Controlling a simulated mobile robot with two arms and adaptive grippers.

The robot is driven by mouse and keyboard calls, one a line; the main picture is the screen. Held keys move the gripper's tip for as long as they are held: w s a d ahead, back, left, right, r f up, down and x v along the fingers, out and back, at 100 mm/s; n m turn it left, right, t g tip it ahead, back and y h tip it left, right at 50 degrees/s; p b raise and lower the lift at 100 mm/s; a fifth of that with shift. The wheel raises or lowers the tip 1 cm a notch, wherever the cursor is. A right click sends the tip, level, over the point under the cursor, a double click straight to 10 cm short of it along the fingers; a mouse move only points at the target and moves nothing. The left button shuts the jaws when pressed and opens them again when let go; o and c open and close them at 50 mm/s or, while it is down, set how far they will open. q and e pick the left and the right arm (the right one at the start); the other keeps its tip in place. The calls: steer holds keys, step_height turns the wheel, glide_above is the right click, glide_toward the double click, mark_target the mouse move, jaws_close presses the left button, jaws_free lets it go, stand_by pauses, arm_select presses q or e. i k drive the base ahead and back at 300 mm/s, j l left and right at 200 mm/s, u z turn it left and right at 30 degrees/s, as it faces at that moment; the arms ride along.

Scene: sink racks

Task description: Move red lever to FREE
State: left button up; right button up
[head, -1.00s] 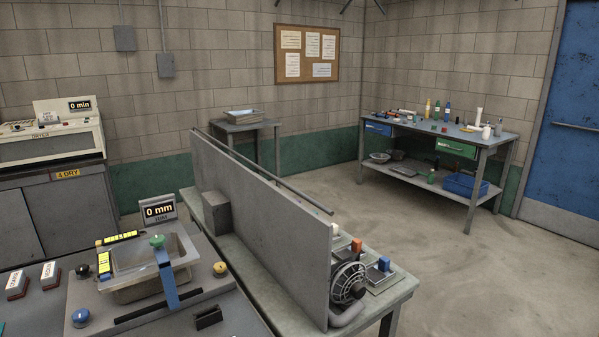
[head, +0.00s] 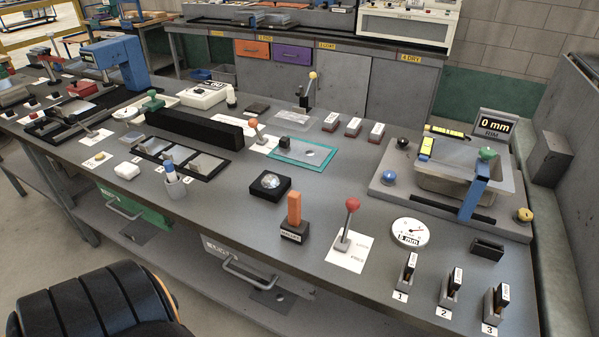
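The red lever, a grey stick with a red ball knob (head: 352,204), stands near the front edge of the workbench, right of centre. It is nearly upright, its knob slightly right of its foot. Its foot is on a white card (head: 347,256). The small print on the card seems to read LOCK above and FREE below, both to the right of the foot. I cannot tell for certain which mark the lever is set to. Neither of my grippers is in view.
An orange block (head: 294,208) on a black base stands close left of the lever. A round white dial (head: 409,232) lies to its right. Small numbered holders (head: 407,272) stand farther right. Another lever with an orange-red knob (head: 252,123) stands farther back. The bench is crowded.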

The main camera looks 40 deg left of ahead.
mark_target(353, 204)
steer(key=u, duration=0.9)
